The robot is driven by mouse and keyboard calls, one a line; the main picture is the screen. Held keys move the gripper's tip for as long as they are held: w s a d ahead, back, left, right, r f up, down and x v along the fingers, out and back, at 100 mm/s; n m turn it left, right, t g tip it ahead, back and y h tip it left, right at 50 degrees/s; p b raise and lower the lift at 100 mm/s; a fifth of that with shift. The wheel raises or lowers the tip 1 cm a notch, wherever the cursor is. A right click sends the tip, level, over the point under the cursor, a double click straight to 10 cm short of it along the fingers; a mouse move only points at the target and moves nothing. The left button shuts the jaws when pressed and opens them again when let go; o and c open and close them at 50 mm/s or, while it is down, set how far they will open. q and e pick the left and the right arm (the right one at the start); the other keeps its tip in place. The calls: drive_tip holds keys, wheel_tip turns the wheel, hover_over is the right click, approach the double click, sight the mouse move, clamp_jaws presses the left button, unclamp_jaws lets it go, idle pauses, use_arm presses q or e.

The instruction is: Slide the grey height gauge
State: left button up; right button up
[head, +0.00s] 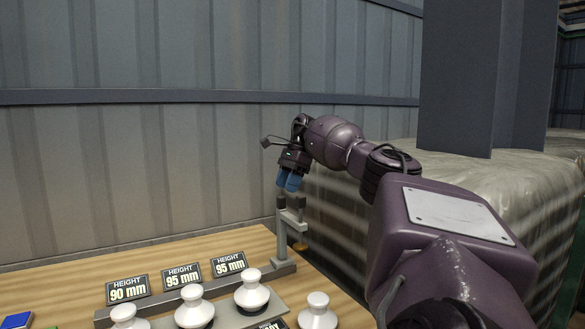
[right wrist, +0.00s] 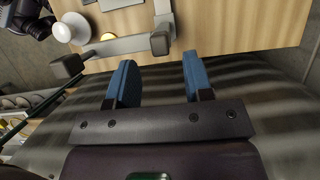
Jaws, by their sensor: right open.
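The grey height gauge (head: 283,228) stands upright at the right end of a low grey rail on the wooden table in the head view. It has dark caps on top and a brass-coloured foot (head: 299,247). In the right wrist view a grey bar of the gauge (right wrist: 118,46) with dark ends lies just beyond the fingertips. My right gripper (head: 288,181) is just above the gauge, blue fingers pointing down. Its blue fingers (right wrist: 158,62) are apart, with nothing between them in the right wrist view. My left gripper does not show.
White insulators (head: 251,290) stand on a grey base in front of the rail. Several height signs (head: 183,277) stand along it, reading 90 mm, 95 mm and 95 mm. Blue and green blocks (head: 17,320) lie at the lower left. A wrapped pallet load (head: 500,190) is right of the table.

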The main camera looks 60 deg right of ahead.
drive_tip(key=shift+v, duration=3)
